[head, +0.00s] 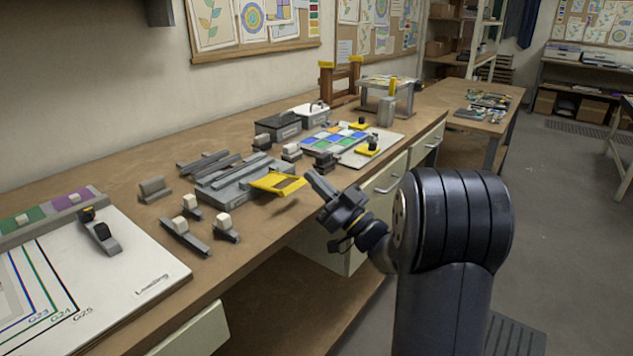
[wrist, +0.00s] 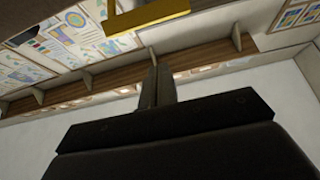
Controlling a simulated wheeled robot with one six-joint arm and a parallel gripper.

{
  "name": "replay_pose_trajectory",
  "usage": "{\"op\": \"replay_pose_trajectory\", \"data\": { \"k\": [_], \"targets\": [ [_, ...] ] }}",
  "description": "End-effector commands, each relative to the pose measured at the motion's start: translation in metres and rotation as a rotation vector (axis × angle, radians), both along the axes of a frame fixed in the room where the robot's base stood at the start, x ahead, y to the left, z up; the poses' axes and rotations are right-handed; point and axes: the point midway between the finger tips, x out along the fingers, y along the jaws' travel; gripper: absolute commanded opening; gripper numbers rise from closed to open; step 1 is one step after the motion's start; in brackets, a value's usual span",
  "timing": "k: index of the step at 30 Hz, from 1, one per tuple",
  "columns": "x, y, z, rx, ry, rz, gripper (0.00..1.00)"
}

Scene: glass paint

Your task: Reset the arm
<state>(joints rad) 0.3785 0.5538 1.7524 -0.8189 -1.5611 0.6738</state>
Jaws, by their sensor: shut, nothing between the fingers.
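My gripper (head: 322,186) is at the front edge of the workbench in the head view, beside a yellow tray-like piece (head: 277,183) on a grey fixture. The fingers are shut and hold nothing. In the wrist view my gripper (wrist: 157,75) shows as two dark fingers close together, pointing up the picture. A yellow bar (wrist: 148,14) crosses the top of that view, beyond the fingertips. My arm is bent at the right of the head view.
The long wooden bench (head: 245,262) carries a white board (head: 150,262) at the left, several small grey holders, and a palette of coloured squares (head: 338,139). Drawers (head: 385,185) form the bench front. The floor (head: 560,200) at the right is clear.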

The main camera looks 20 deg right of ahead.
Motion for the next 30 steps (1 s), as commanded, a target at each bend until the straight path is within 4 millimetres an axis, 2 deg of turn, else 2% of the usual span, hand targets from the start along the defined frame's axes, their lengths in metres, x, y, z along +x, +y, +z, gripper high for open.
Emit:
{"op": "replay_pose_trajectory", "data": {
  "k": [6, 13, 19, 30],
  "targets": [
    [-0.027, -0.021, -0.026, 0.002, 0.001, -0.003, 0.0],
    [-0.049, -0.036, -0.042, 0.0, -0.002, -0.001, 0.0],
    [-0.054, -0.038, -0.046, 0.0, -0.004, 0.001, 0.0],
    [-0.05, -0.035, -0.042, 0.0, -0.005, 0.003, 0.0]
  ]
}}
